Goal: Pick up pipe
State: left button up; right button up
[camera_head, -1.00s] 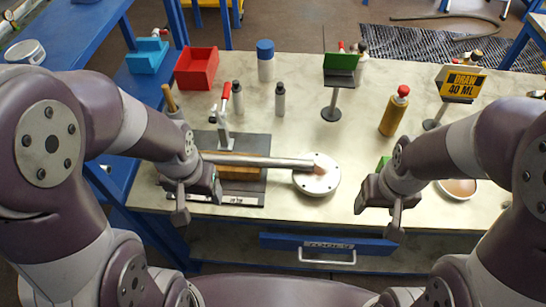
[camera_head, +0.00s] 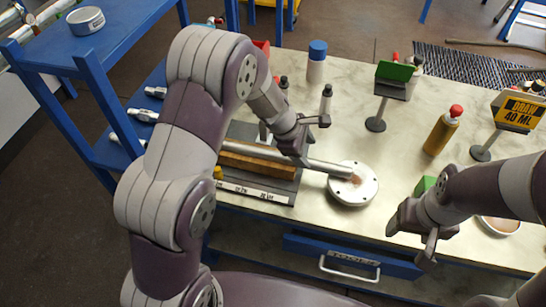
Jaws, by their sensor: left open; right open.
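The pipe (camera_head: 328,167) is a grey metal tube lying across a wooden block (camera_head: 258,166) on a dark base plate. Its right end rests at a round white flange (camera_head: 353,184) with bolt holes. My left arm and gripper hide part of its left side. My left gripper (camera_head: 313,140) is open, with its fingers right over the middle of the pipe; I cannot tell whether they touch it. My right gripper (camera_head: 413,238) is open and empty above the table's front edge, to the right of the flange.
A black-and-white bottle (camera_head: 325,101), a blue-capped jar (camera_head: 316,64) and a yellow bottle (camera_head: 441,132) stand behind. A green card stand (camera_head: 391,78) and a "DRAW 40 ML" sign (camera_head: 517,110) are at the back right. A blue drawer (camera_head: 350,258) is below the front edge.

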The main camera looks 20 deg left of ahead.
aim_at(318, 163)
pick_arm(q)
jog(key=x, duration=1)
jog(key=shift+w+r, duration=0.1)
jog(key=shift+w, duration=0.2)
jog(key=shift+r, duration=0.1)
grip_shut()
